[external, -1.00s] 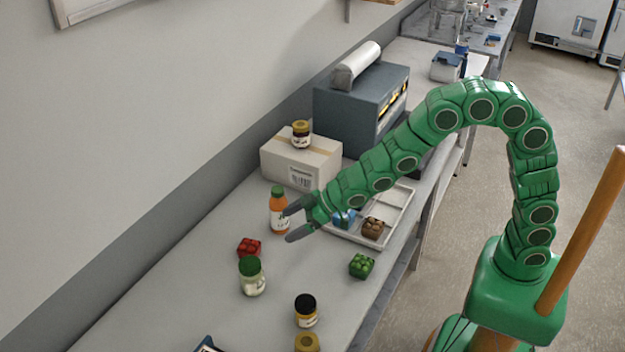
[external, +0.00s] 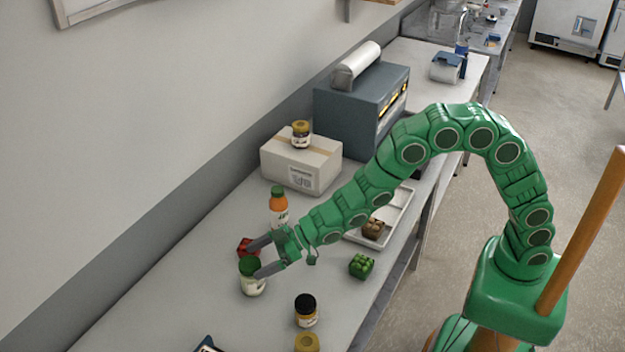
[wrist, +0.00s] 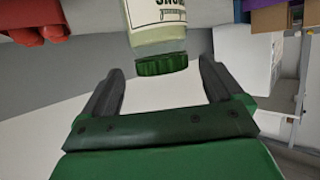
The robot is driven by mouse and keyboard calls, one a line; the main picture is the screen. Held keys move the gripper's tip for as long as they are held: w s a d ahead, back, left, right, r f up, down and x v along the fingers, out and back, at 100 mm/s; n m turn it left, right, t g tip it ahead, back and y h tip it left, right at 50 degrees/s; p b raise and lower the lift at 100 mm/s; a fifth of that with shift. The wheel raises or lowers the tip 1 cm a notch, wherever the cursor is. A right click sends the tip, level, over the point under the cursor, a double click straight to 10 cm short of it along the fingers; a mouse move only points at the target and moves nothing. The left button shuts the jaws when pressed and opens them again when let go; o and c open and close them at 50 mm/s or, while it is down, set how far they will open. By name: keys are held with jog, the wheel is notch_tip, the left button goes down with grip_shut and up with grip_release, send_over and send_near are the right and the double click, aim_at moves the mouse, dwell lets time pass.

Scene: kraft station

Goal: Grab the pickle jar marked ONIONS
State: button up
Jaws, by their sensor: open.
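A glass jar with a dark green lid and pale contents (external: 253,287) stands on the bench in the external view. In the wrist view this jar (wrist: 155,35) appears upside down at the top centre. Its white label shows inverted lettering, partly cut off, that fits ONIONS. My gripper (external: 254,260) is open at the jar's lid, one finger on its far side and one on its near side in the picture. In the wrist view my gripper's fingers (wrist: 161,70) are spread either side of the green lid, with gaps and nothing held.
A white tray (external: 402,212) and cardboard box (external: 297,165) are farther back.

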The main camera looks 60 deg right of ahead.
aim_at(244, 268)
jog(key=shift+x, duration=2.65)
jog(key=shift+s+f, duration=0.15)
jog(key=shift+s, duration=0.05)
jog(key=shift+c, duration=0.2)
jog(key=c, duration=1.5)
